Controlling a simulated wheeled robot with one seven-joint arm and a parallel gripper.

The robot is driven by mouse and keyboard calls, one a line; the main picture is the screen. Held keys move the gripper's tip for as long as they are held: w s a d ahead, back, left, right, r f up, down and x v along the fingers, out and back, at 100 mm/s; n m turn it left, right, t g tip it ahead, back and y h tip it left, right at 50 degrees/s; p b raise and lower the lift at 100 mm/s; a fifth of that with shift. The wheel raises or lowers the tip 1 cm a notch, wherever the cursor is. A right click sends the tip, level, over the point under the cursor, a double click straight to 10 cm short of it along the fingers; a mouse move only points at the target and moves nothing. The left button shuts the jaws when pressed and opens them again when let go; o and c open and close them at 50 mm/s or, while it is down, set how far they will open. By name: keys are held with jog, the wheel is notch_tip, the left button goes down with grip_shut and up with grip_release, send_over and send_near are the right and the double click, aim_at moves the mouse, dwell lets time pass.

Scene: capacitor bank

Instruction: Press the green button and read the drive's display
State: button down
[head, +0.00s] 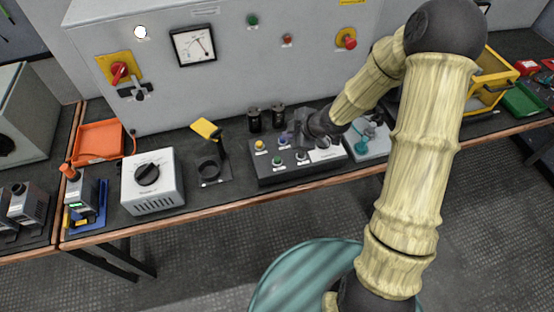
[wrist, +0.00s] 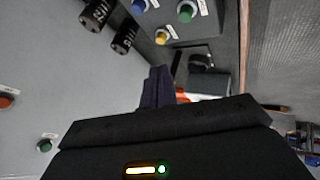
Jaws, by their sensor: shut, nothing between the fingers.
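A dark control box (head: 315,168) on the bench carries several buttons. The green button (head: 278,161) is near its front left; it also shows at the top of the wrist view (wrist: 185,12). A blue button (wrist: 138,6) and a yellow button (wrist: 161,37) are beside it. My gripper (head: 292,138) hangs over the back of the box, close to the buttons. In the wrist view its fingers (wrist: 157,75) are together and empty, apart from the green button. I cannot make out a drive display.
A grey cabinet (head: 220,85) with a meter (head: 193,46) stands behind the bench. Black cylinders (head: 254,120) stand just behind the box. A stand with a yellow flap (head: 206,128) and a white knob unit (head: 152,182) are to its left. A teal item (head: 365,145) is right.

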aim_at(280, 160)
jog(key=a, duration=0.1)
jog(key=n+y, duration=0.1)
jog(key=a+f+n, duration=0.1)
jog(key=shift+w+a+y, duration=0.35)
jog(key=shift+y, duration=0.05)
jog(key=shift+f, duration=0.1)
notch_tip(280, 160, down, 9)
jog(key=b, duration=0.8)
jog(key=shift+d+r, duration=0.1)
jog(key=shift+r, duration=0.1)
dwell(0.5)
dwell(0.4)
dwell(0.4)
jog(key=shift+f+b, duration=0.4)
